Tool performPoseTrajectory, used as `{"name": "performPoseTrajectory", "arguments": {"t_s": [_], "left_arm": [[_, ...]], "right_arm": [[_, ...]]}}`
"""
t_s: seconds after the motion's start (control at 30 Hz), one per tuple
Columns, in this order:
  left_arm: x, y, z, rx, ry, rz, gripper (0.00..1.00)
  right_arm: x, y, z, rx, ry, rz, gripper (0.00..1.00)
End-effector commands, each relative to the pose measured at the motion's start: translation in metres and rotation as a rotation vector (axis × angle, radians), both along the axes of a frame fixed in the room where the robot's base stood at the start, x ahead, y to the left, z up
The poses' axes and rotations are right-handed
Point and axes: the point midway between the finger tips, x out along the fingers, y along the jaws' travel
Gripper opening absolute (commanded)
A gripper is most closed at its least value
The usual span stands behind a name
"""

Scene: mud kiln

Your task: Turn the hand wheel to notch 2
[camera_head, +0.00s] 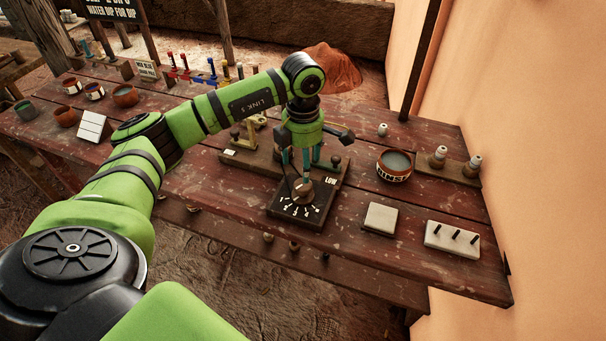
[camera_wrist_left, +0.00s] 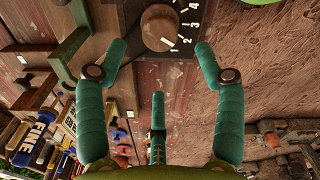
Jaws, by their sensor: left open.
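The hand wheel (camera_head: 303,189) is a round brown knob on a dark plate (camera_head: 313,220) with white numbered notches, on the wooden table. In the left wrist view the wheel (camera_wrist_left: 159,27) sits at the top, with the numbers 1 to 4 beside it. A pale mark on its rim seems to lie near 1, but it is small. My left gripper (camera_head: 300,158) points down just behind the wheel in the head view. In the wrist view its teal fingers (camera_wrist_left: 161,60) are spread and empty, apart from the wheel. My right gripper is not in view.
To the right are a bowl (camera_head: 394,165), a pale square block (camera_head: 381,217) and a white block with dark pegs (camera_head: 453,239). A plastered wall (camera_head: 530,130) bounds the right side.

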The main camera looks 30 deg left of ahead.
Motion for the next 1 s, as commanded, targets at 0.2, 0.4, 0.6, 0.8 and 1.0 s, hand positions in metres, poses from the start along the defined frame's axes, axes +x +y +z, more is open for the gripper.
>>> {"name": "performPoseTrajectory", "arguments": {"t_s": [0.2, 0.4, 0.6, 0.8, 1.0], "left_arm": [[0.001, 0.0, 0.037, -0.001, -0.002, 0.0, 0.69], [0.0, 0.0, 0.049, -0.001, 0.001, -0.001, 0.69], [0.0, 0.0, 0.05, -0.001, 0.001, 0.0, 0.69], [0.0, 0.0, 0.049, -0.001, 0.001, 0.0, 0.69], [0.0, -0.012, 0.045, -0.036, -0.006, -0.015, 0.69]], "right_arm": [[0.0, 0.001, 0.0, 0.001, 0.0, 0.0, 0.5], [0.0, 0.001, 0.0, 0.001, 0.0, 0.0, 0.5], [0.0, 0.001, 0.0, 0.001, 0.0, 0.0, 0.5], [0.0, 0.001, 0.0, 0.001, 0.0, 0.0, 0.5], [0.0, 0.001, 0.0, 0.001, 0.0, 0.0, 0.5]]}}
